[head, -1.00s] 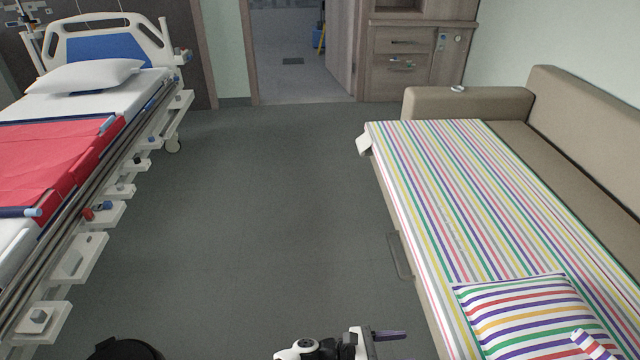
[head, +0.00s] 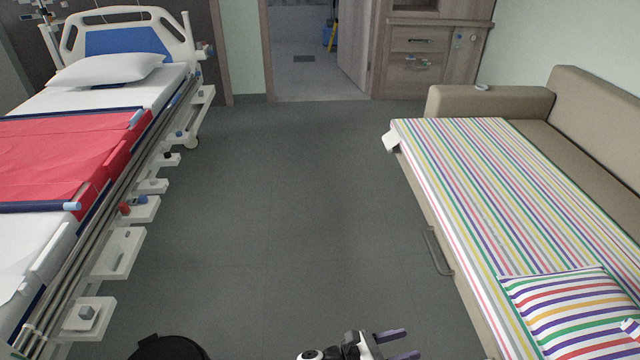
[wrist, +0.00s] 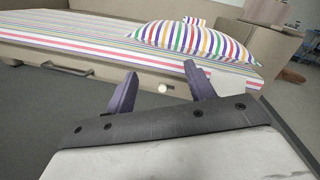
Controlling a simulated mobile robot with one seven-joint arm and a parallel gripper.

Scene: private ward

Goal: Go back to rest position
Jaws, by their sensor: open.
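My gripper (head: 398,345) shows at the bottom edge of the head view, low over the floor between the hospital bed and the sofa bed. In the wrist view my gripper (wrist: 160,88) has its two dark purple fingers spread apart with nothing between them. It points toward the side of the sofa bed (head: 452,240), apart from it. A striped pillow (head: 570,310) lies on the sofa bed's striped cover; it also shows in the wrist view (wrist: 195,40).
A hospital bed (head: 100,95) with a red sheet (head: 60,150) stands at the left, its side rail and brackets jutting out. A wooden cabinet (head: 430,75) and an open doorway (head: 310,60) are at the back. The grey floor (head: 290,200) between the beds is clear.

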